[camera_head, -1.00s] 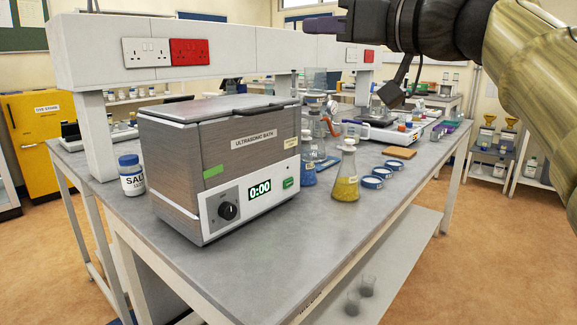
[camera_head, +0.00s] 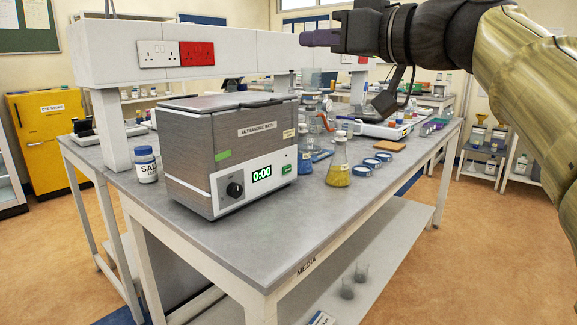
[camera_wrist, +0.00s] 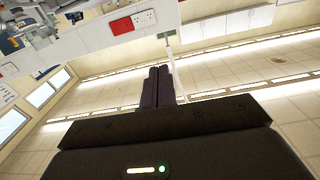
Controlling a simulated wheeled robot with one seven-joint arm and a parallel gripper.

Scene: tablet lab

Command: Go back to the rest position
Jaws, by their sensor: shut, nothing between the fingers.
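My gripper (camera_head: 309,39) is raised at the top right of the head view, pointing left, well above the bench. In the wrist view its two dark fingers (camera_wrist: 158,88) lie side by side, shut, with nothing between them. The wrist view looks along them toward the ceiling and the socket beam, tilted. My arm comes in from the right edge of the head view.
Below stands a grey bench (camera_head: 300,232) with an ultrasonic bath (camera_head: 203,160), its lid closed and display reading 0:00. A salt jar (camera_head: 146,166), a yellow flask (camera_head: 338,170) and blue-rimmed dishes (camera_head: 372,162) stand nearby. A socket beam (camera_head: 235,50) runs above the bench.

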